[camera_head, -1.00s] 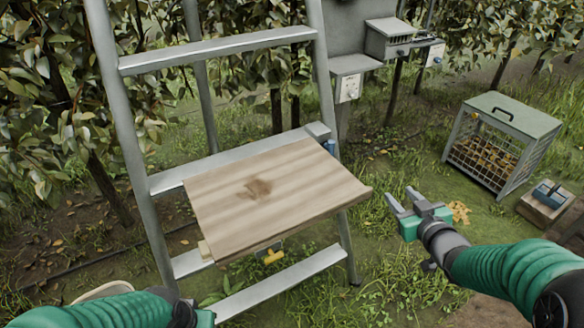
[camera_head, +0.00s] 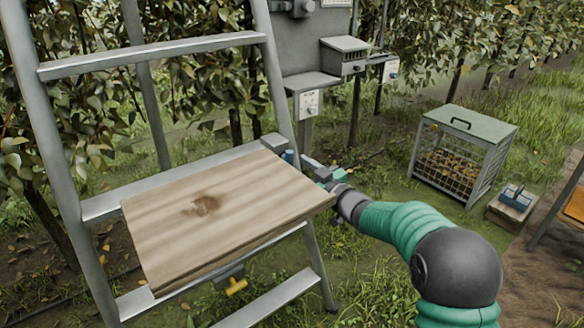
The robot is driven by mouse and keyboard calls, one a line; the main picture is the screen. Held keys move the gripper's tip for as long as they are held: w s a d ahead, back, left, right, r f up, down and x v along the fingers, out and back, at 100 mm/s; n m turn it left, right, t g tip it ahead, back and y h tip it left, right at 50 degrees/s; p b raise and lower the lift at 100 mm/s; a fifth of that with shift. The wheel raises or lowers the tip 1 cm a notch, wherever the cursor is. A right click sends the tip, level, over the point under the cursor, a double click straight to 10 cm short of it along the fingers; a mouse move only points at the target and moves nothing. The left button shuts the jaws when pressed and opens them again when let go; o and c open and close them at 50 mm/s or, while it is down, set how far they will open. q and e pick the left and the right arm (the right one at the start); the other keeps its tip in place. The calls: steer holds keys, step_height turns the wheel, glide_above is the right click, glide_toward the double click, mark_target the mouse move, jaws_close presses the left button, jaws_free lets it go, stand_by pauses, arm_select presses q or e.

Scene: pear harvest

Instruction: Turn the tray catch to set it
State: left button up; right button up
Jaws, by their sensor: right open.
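A wooden tray board (camera_head: 225,215) with a dark stain sits on the metal ladder (camera_head: 265,75). A yellow handle on a grey mount (camera_head: 236,286) shows under the tray's front edge. A small blue part (camera_head: 289,157) sits at the tray's back right corner, by the ladder's right rail. I cannot tell from the picture which of these is the catch. My right gripper (camera_head: 308,164) is open, just right of the blue part and beyond the tray's right edge. Its fingers are small and partly hidden, and I cannot tell whether they touch anything. My left gripper is out of view.
A grey stand with boxes (camera_head: 312,60) rises behind the ladder. A wire crate with a green lid (camera_head: 466,124) stands on the grass at right, beside a wooden block with a blue item (camera_head: 513,200). Open grass lies between the ladder and crate.

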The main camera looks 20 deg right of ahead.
mark_target(292, 163)
steer(key=x, duration=0.3)
steer(key=shift+a, duration=0.25)
steer(key=shift+c, duration=0.2)
